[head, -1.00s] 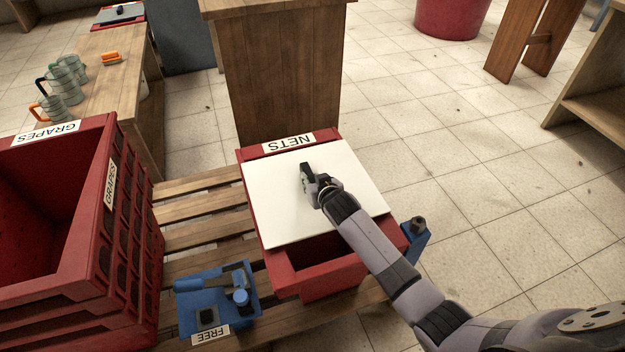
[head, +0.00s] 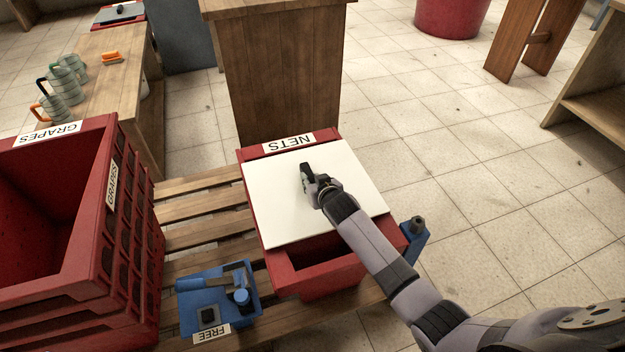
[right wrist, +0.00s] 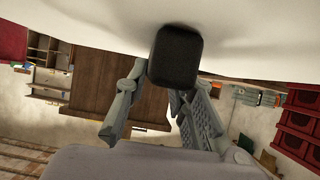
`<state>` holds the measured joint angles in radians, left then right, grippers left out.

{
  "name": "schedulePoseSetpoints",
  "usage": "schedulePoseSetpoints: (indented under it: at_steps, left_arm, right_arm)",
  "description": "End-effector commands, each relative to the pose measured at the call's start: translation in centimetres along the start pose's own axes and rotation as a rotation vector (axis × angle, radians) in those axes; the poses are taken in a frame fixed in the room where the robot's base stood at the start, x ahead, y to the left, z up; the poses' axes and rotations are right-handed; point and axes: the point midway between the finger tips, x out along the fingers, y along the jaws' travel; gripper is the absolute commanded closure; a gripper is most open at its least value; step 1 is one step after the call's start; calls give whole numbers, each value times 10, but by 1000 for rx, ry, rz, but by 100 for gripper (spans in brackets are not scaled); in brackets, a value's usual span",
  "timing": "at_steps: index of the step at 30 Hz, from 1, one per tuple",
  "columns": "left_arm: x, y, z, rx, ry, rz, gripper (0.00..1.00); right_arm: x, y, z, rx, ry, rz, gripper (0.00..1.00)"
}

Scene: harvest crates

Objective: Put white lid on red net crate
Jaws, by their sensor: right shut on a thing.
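The white lid (head: 290,215) lies over most of the red net crate (head: 322,278) labelled NETS. It sits askew, leaving the crate's near end open and a strip of the far rim showing. My right gripper (head: 308,174) is above the lid's middle, shut on its dark handle. In the right wrist view the dark handle (right wrist: 175,58) is between the fingers, with the white lid (right wrist: 90,25) along the top. The handle is mostly hidden by the gripper in the head view. My left gripper is not in view.
A red GRAPES crate stack (head: 85,255) stands left on the wooden pallet (head: 200,208). A wooden cabinet (head: 285,80) stands behind. Open tiled floor is at right.

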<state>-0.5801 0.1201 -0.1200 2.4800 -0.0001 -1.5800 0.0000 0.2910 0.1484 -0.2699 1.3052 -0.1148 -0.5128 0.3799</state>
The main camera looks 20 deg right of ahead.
Motion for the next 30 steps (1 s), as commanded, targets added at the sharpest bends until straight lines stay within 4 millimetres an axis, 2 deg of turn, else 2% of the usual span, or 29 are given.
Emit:
schedulePoseSetpoints:
  at_steps: [11, 29, 30]
  left_arm:
    - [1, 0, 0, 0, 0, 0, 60]
    - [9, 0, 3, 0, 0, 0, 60]
    - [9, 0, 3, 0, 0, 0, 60]
  right_arm:
    - [0, 0, -1, 0, 4, -1, 100]
    - [7, 0, 11, 0, 5, -1, 100]
    - [7, 0, 11, 0, 5, -1, 76]
